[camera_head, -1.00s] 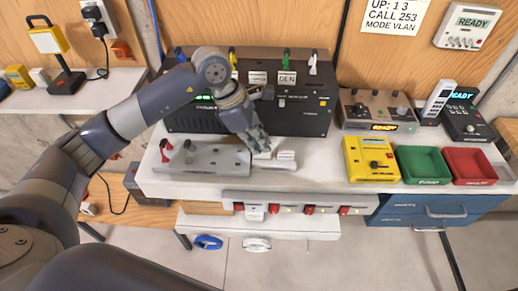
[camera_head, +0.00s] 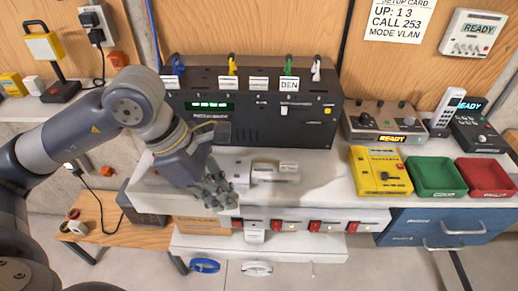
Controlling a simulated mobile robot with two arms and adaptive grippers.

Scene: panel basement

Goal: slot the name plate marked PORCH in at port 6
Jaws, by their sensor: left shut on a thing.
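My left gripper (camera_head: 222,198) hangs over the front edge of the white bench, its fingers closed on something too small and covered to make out. Two small white plates, one left (camera_head: 264,171) and one right (camera_head: 289,168), lie on a grey tray just right of the gripper; their lettering is unreadable. White name plates stand along the top of the black panel (camera_head: 265,125); one reads DEN (camera_head: 290,83). My right gripper is not in view.
A yellow box (camera_head: 380,176), a green bin (camera_head: 434,176) and a red bin (camera_head: 486,180) stand on the right. A rail with red switches (camera_head: 315,226) runs below the bench front. The bench is clear between the tray and yellow box.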

